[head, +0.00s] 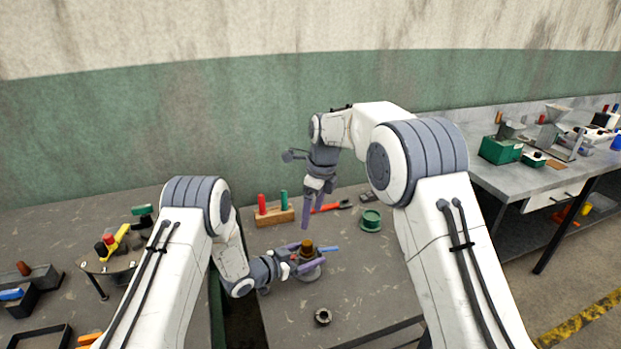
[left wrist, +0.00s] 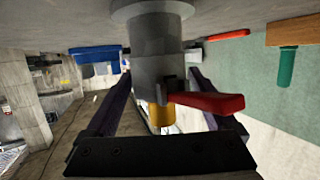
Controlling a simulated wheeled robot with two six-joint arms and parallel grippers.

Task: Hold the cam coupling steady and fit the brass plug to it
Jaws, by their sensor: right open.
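My right gripper (head: 316,205) is open and empty, in the air behind and above the coupling.
A wooden block (head: 274,217) with a red and a green handle stands behind the coupling. A green spool-like part (head: 371,220) lies to the right. A dark ring (head: 322,317) lies in front. A round stand (head: 110,265) with tools is at left.

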